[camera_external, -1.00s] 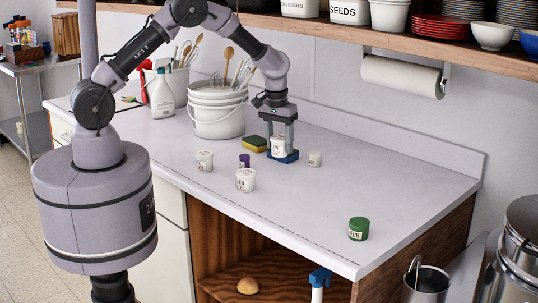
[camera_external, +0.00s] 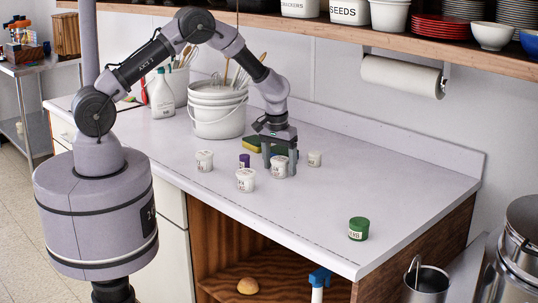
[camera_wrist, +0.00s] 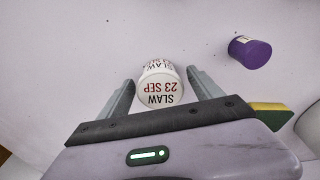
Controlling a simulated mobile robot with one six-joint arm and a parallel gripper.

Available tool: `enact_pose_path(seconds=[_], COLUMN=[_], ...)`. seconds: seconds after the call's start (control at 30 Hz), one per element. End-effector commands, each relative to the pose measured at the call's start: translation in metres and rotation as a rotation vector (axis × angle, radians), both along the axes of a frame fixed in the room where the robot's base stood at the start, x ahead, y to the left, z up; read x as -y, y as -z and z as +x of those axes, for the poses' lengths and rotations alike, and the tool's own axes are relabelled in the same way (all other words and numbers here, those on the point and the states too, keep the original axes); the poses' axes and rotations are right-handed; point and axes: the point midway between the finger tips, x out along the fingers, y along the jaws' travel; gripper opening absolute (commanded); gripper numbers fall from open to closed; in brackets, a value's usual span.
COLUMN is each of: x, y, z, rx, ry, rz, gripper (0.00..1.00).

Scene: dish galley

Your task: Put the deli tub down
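The deli tub (camera_external: 279,171) is white with a lid and stands upright on the counter, between the fingers of my gripper (camera_external: 280,163). In the wrist view the tub (camera_wrist: 160,88) reads "SLAW 23 SEP". My gripper (camera_wrist: 162,92) has its fingers apart there, with a gap on each side of the tub. Similar white tubs stand to its left, one close by (camera_external: 245,180) and one farther left (camera_external: 204,161). A smaller white container (camera_external: 314,159) is just to the right.
A purple-lidded container (camera_external: 244,160) and a green-yellow sponge (camera_external: 252,146) sit close to my gripper. A white bucket (camera_external: 218,118) stands behind left. A green container (camera_external: 358,229) is near the front right edge. The right of the counter (camera_external: 400,185) is mostly clear.

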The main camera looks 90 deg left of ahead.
Motion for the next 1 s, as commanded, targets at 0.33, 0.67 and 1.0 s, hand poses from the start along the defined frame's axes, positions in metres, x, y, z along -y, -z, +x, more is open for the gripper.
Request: enact_pose_path(seconds=[0.33, 0.67, 1.0], x=[0.003, 0.012, 0.050], y=[-0.046, -0.118, -0.185], z=[-0.001, -0.007, -0.019], rx=[0.004, 0.001, 0.036], ry=[0.001, 0.000, 0.177], rz=[0.002, 0.000, 0.049], gripper=[0.75, 0.75, 0.75])
